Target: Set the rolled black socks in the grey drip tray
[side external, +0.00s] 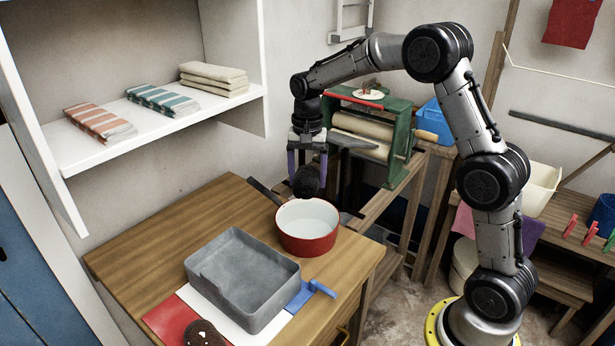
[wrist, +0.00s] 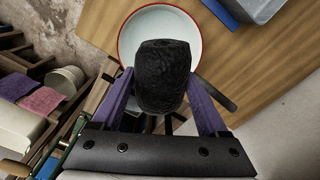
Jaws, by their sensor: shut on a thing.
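The rolled black socks (side external: 306,181) are a dark, rounded bundle held between the purple fingers of my gripper (side external: 307,168). In the wrist view the socks (wrist: 162,75) fill the space between the two fingers of my gripper (wrist: 163,90). My gripper is shut on them and holds them in the air, just above and behind the red pot in the side view. The grey drip tray (side external: 208,276) is a rectangular open tray at the front of the wooden table, and its visible inside is empty. A corner of the tray (wrist: 262,10) shows at the top right of the wrist view.
The red pot (side external: 308,240) with a white inside stands between socks and tray, its dark handle pointing back left. A green mangle (side external: 398,140) stands behind.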

